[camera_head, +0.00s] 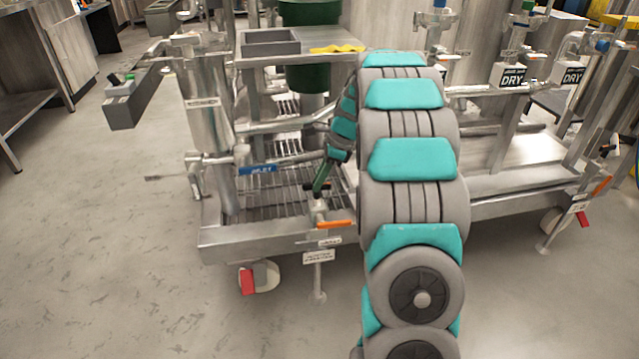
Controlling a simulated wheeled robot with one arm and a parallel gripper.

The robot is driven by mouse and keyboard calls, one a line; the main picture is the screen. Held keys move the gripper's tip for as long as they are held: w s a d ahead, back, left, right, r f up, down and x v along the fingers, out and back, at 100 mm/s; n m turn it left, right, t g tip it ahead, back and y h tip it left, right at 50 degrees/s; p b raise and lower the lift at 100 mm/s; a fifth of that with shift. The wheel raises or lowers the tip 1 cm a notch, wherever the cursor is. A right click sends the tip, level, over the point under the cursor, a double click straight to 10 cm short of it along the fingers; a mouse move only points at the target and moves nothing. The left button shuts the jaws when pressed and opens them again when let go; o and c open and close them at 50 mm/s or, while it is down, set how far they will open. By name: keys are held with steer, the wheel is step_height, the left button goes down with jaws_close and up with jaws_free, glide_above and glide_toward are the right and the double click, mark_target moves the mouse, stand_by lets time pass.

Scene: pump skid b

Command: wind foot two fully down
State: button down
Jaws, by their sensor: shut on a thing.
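A levelling foot (317,280) stands at the front corner of the skid, with a thin stem and a round pad near the floor. Whether the pad touches the floor is hard to tell. A crank with an orange handle (335,224) sits on top of this foot, the handle pointing right. My gripper (319,190) reaches down from the arm and is shut at the upright metal part of the crank, left of the orange handle. The fingers largely hide the grasp. Small tags hang below, too blurred to read which foot it is. A second foot (543,245) with an orange handle (577,207) stands at the right.
A caster with red pedal (247,281) is left of the foot. Floor in front is clear.

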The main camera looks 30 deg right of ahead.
steer(key=shift+r+p, duration=0.15)
steer(key=shift+p, duration=0.15)
steer(key=shift+m+t+h+p, duration=0.3)
steer(key=shift+m+p, duration=0.8)
steer(key=shift+p, duration=0.4)
steer(key=shift+s+f+m, duration=0.1)
steer(key=shift+f+m, duration=0.1)
steer(key=shift+m, duration=0.4)
steer(key=shift+a+m+t+h, duration=0.1)
steer(key=shift+m+t+h, duration=0.6)
steer(key=shift+m, duration=1.1)
steer(key=shift+s+a+m+h, duration=0.1)
steer(key=shift+m+h, duration=0.4)
steer(key=shift+m, duration=0.7)
steer(key=shift+r+m, duration=0.1)
steer(key=shift+m, duration=0.4)
